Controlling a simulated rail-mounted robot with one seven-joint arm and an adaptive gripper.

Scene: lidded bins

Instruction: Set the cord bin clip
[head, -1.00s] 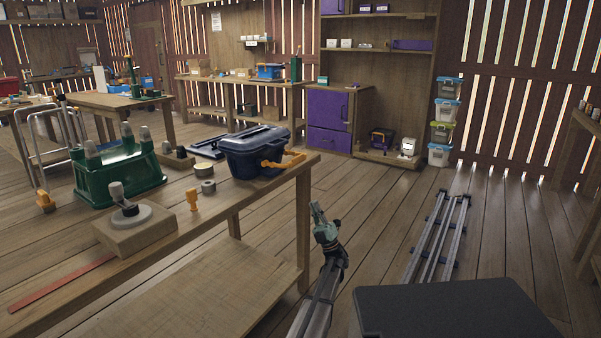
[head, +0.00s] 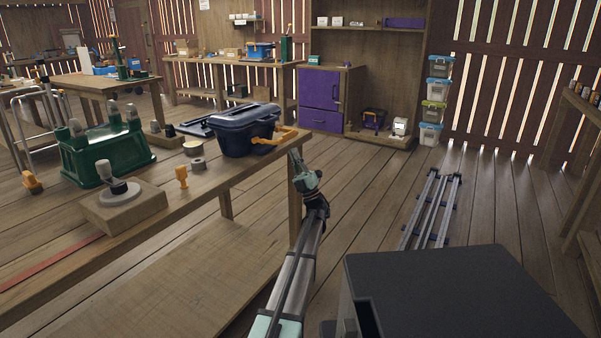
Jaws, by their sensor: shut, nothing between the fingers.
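A dark blue lidded bin (head: 240,134), which I take to be the cord bin, stands on the near wooden bench (head: 205,196) by its far right corner. Its lid (head: 245,114) sits on top. An orange clip (head: 278,138) sticks out from the bin's right side. It looks swung outward, but its exact angle is hard to tell. My gripper (head: 294,156) is shut and empty, just right of the bench's end and slightly below the clip in the picture. A gap shows between my fingertips and the clip.
On the bench are grey tape rolls (head: 197,164), an orange knob piece (head: 181,177), a wooden block with a grey disc (head: 124,207) and a green crate (head: 105,155). Floor right of the bench is open, up to rails (head: 433,210).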

